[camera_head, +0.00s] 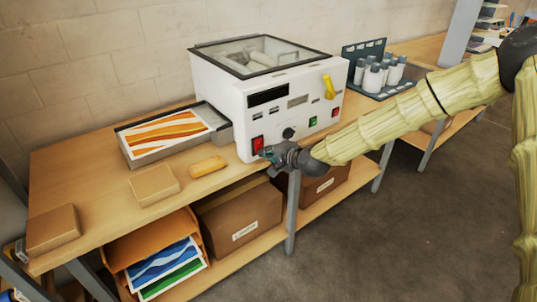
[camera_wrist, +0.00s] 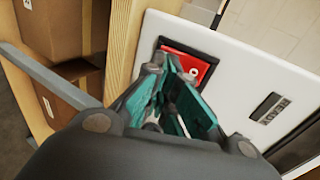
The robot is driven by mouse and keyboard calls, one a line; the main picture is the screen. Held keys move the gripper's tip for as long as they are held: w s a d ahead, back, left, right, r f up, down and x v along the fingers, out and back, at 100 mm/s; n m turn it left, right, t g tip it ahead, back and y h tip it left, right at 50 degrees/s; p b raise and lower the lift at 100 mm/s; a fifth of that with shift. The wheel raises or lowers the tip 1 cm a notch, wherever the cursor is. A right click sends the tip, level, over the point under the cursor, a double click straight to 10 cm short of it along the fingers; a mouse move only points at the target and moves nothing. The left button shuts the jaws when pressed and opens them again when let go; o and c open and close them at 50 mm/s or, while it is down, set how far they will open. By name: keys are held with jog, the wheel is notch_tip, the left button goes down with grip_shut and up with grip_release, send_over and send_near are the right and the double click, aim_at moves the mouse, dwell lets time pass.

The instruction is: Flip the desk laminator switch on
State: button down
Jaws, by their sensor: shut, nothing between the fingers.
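The white desk laminator (camera_head: 233,112) stands on the wooden bench with a clear lid on top. Its red rocker switch (camera_head: 257,144) is at the lower left of the front panel. In the wrist view the red switch (camera_wrist: 193,62) shows a white circle mark, and its lower part is hidden behind the fingers. My gripper (camera_head: 268,153) is shut and empty, with its fingertips right at the switch; I cannot tell whether they touch it. The wrist view shows the gripper's teal-padded fingers (camera_wrist: 172,95) in front of the switch.
A black knob (camera_head: 289,133), a green button (camera_head: 313,121) and a yellow lever (camera_head: 328,86) are on the same panel. A tray with an orange-striped sheet (camera_head: 168,131) adjoins the laminator's left side. Small boxes (camera_head: 154,186) lie on the bench front. Cartons (camera_head: 240,215) fill the shelf below.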

jog(key=shift+w+a+f+t+b, duration=0.1)
jog(key=shift+w+f+t+b, duration=0.25)
jog(key=shift+b, duration=0.45)
jog(key=shift+s+r, duration=0.15)
jog(key=shift+r, duration=0.25)
jog(key=shift+r+p, duration=0.35)
jog(key=shift+r, duration=0.25)
jog(key=shift+s, duration=0.1)
jog(key=s+d+b, duration=0.2)
jog(key=s+d, duration=0.6)
jog(key=s, duration=0.3)
jog(key=shift+r+b, duration=0.4)
jog(key=shift+r, duration=0.05)
